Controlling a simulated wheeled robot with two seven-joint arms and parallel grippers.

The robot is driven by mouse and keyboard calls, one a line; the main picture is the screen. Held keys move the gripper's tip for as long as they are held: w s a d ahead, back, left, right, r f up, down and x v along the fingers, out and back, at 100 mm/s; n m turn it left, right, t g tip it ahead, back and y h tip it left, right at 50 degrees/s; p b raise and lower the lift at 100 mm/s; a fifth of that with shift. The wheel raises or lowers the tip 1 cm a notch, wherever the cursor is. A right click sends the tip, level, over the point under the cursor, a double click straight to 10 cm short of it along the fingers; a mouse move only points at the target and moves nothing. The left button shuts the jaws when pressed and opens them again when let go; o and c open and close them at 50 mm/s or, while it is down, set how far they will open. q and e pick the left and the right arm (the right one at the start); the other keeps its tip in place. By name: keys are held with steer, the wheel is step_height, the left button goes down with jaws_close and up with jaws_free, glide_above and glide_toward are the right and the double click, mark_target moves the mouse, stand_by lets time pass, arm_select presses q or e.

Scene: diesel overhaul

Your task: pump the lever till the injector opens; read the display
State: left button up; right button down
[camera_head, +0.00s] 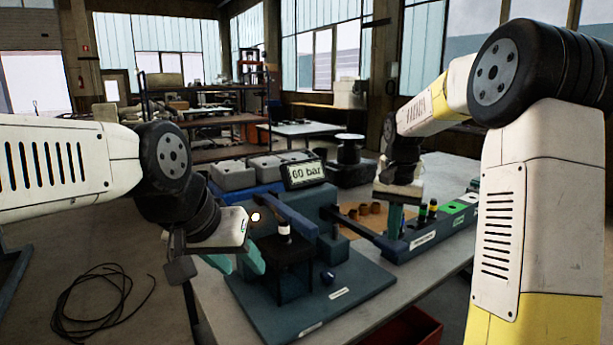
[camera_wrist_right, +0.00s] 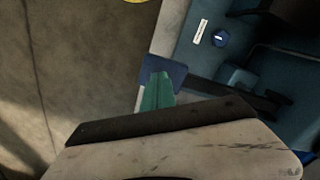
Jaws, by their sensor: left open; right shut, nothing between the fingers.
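The display (camera_head: 305,174) on top of the blue test stand (camera_head: 350,285) reads "60 bar". A dark injector (camera_head: 284,229) with a pale band stands upright in the stand's holder. The lever (camera_head: 358,228) reaches right from the stand; in the right wrist view its dark bar (camera_wrist_right: 215,89) ends in a blue square pad (camera_wrist_right: 172,70). My right gripper (camera_head: 393,222) is shut and empty, fingertips over the pad; I cannot tell whether they touch it. My left gripper (camera_head: 238,262) is open and empty, left of the injector holder.
A labelled rack (camera_head: 430,234) stands right of the lever. A blue knob (camera_head: 327,278) sits on the stand's base. Grey bins (camera_head: 232,176) stand behind. A red bin (camera_head: 415,328) is below the front edge. A cable (camera_head: 95,308) lies on the floor.

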steer(key=shift+r, duration=0.45)
steer(key=shift+f, duration=4.05)
steer(key=shift+s+d+r, duration=0.1)
steer(key=shift+r, duration=1.95)
steer(key=shift+s+d+r, duration=0.1)
steer(key=shift+r, duration=1.9)
steer(key=shift+f, duration=0.1)
steer(key=shift+f, duration=4.1)
steer(key=shift+w+a+r, duration=0.15)
steer(key=shift+r, duration=1.95)
steer(key=shift+w+a+r, duration=0.1)
steer(key=shift+w+r, duration=0.05)
steer(key=shift+r, duration=1.95)
